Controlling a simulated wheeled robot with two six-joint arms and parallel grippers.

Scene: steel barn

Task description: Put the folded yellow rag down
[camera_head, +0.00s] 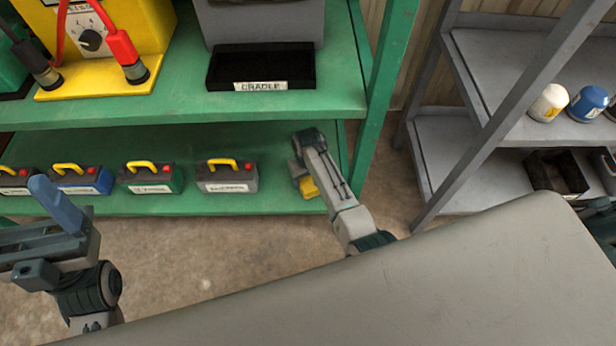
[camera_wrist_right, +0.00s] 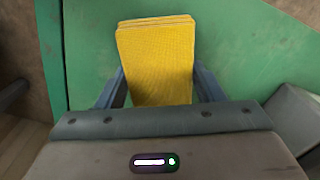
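The folded yellow rag (camera_wrist_right: 157,55) is between the two fingers of my right gripper (camera_wrist_right: 158,75) in the right wrist view, with a fingertip against each side. In the head view the right gripper (camera_head: 302,172) is at the right end of the lower green shelf (camera_head: 270,200), and a yellow part of the rag (camera_head: 309,187) shows below it. I cannot tell whether the rag touches the shelf. The rag's near end is hidden by the gripper body. My left gripper (camera_head: 58,205) is at the left; one blue finger shows, and its opening cannot be made out.
A grey battery (camera_head: 228,187) with a yellow handle stands left of the right gripper, with several more batteries further left. The upper shelf holds a black cradle tray (camera_head: 262,72) and a yellow charger (camera_head: 125,30). A green post (camera_head: 385,85) stands close right of the gripper.

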